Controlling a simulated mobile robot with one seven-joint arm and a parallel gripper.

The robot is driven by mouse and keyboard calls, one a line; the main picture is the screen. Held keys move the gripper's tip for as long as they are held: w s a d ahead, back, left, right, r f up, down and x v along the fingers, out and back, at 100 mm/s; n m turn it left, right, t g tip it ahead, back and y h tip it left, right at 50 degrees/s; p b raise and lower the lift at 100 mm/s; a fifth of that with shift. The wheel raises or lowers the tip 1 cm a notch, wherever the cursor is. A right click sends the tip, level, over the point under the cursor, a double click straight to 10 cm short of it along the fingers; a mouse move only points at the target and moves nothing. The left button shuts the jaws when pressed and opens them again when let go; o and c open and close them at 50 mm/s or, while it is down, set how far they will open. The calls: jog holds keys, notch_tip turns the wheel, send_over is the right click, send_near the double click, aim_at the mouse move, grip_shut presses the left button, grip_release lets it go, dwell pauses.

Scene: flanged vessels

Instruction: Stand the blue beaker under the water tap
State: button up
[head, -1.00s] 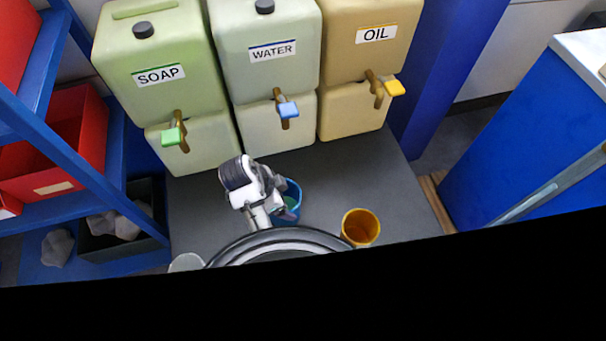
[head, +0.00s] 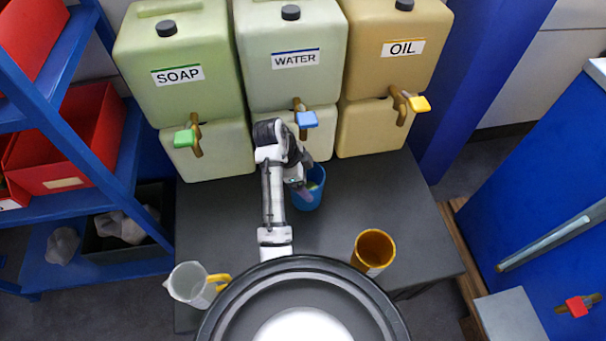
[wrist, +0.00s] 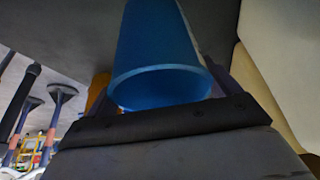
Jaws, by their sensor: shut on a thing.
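The blue beaker (head: 310,192) is at the back of the dark table, just in front of the water vessel, a little below and right of its blue tap (head: 306,119) in the head view. My gripper (head: 304,185) is shut on the beaker's wall; my arm partly hides the beaker. In the wrist view the blue beaker (wrist: 160,60) fills the middle, its rim toward the camera. Whether its base touches the table cannot be told. The water vessel (head: 292,65) stands between the soap and oil vessels.
The soap vessel (head: 180,75) has a green tap, the oil vessel (head: 392,50) a yellow one. An orange beaker (head: 373,252) and a clear jug with a yellow handle (head: 190,284) stand nearer the front of the table (head: 420,225). Blue shelves (head: 80,150) flank the left.

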jog(key=w+a+f, duration=0.1)
jog(key=w+f, duration=0.2)
jog(key=w, duration=0.2)
jog(key=shift+f, duration=0.25)
jog(key=shift+f, duration=0.1)
jog(key=o, duration=1.2)
jog(key=shift+c, duration=0.2)
jog(key=p+v, duration=0.4)
jog(key=v, duration=0.8)
